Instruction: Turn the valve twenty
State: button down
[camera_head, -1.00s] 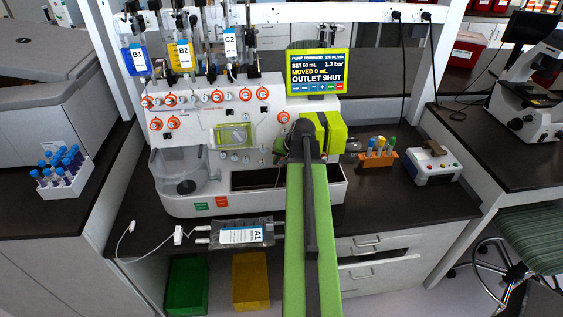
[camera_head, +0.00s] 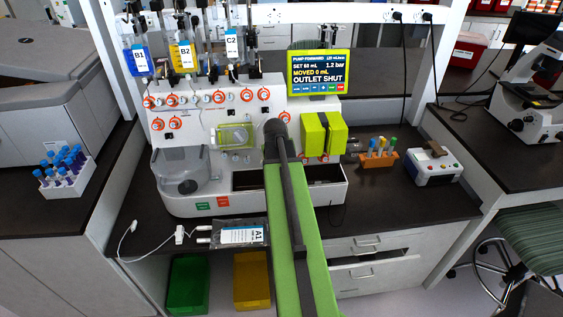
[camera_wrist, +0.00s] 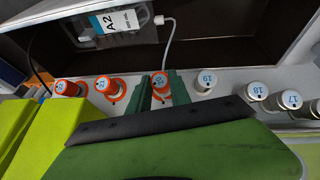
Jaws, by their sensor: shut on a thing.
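Valve twenty (camera_wrist: 161,88), an orange knob with a blue-lettered round label, shows in the wrist view. The two green fingers of my gripper (camera_wrist: 159,80) stand on either side of it, shut on it. In the head view my arm hides the gripper and this valve. The white valve 19 (camera_wrist: 206,82) is just right of the right finger. Another orange valve (camera_wrist: 110,87) is left of the left finger. The processor's screen (camera_head: 319,72) reads PUMP FORWARD, MOVED 0 mL, 1.2 bar, OUTLET SHUT.
White valves 18 (camera_wrist: 256,91) and 17 (camera_wrist: 290,99) stand farther right in the wrist view. A bag labelled A2 (camera_wrist: 121,20) lies beyond the row. In the head view a yellow-green block (camera_head: 323,134) is right of my arm, and a bag A1 (camera_head: 240,235) lies in front.

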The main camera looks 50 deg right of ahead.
jog(key=shift+a+f+n+g+h+b, duration=0.2)
jog(key=shift+n+g+h+b, duration=0.2)
jog(key=shift+n+h+b, duration=1.1)
jog(key=shift+a+f+n+g+h+b, duration=0.15)
jog(key=shift+n+g+h+b, duration=0.25)
jog(key=shift+n+h+b, duration=1.1)
jog(key=shift+a+f+n+g+h+b, duration=0.3)
jog(key=shift+n+h+b, duration=0.55)
jog(key=shift+b, duration=1.2)
jog(key=shift+d+r, duration=0.15)
jog(key=shift+r, duration=0.05)
jog(key=c, duration=1.2)
grip_release()
jog(key=shift+w, duration=0.1)
jog(key=shift+r, duration=0.15)
